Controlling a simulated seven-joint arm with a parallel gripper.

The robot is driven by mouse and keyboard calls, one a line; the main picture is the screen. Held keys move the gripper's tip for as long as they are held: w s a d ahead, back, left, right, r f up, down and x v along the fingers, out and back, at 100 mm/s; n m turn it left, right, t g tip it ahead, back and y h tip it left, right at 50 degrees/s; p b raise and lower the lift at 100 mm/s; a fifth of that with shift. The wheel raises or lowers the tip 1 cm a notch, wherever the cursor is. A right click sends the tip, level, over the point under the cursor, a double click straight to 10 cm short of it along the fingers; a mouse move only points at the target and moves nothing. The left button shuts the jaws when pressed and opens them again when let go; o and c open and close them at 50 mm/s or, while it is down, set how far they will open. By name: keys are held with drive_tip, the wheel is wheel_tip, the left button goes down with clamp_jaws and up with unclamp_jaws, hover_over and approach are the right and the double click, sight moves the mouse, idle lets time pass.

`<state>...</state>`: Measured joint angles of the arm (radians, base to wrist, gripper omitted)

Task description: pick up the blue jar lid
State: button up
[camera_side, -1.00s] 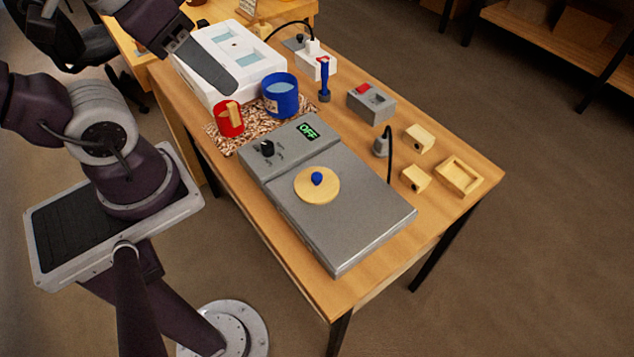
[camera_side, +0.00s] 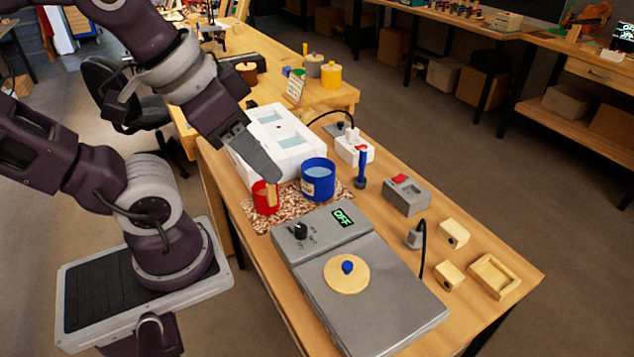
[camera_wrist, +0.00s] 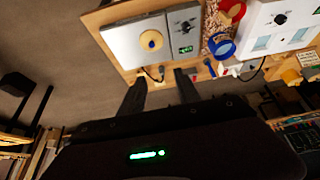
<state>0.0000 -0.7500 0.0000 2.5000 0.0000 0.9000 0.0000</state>
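The lid, a round pale-wood disc (camera_side: 346,274) with a blue knob, lies flat on the grey hot plate (camera_side: 390,310). It also shows in the wrist view (camera_wrist: 151,41). The blue jar (camera_side: 317,182) stands apart from it, uncovered, with light blue contents, on a speckled mat. My gripper (camera_side: 272,172) is up and to the left of the lid in the side view, in front of the white box. In the wrist view its two dark fingers (camera_wrist: 160,80) are apart with nothing between them, and the lid is beyond them.
A red cup (camera_side: 265,198) stands beside the blue jar, close to my gripper in the side view. The hot plate's display reads OFF. The white box (camera_side: 262,128) is behind. A grey switch box (camera_side: 406,195), wooden blocks (camera_side: 453,233) and a small wooden tray (camera_side: 494,277) are at right.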

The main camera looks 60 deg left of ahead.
drive_tip(key=o, duration=1.3)
drive_tip(key=shift+o, duration=0.2)
drive_tip(key=m+g, duration=0.5)
drive_tip(key=m, duration=0.8)
hover_over(348, 264)
drive_tip(key=f, duration=1.4)
drive_tip(key=a+f, duration=0.1)
drive_tip(key=f, duration=0.7)
drive_tip(key=shift+g, duration=0.3)
drive_tip(key=f, duration=0.5)
drive_tip(key=d+f, duration=0.1)
drive_tip(key=f, duration=0.1)
drive_tip(key=shift+f, duration=0.35)
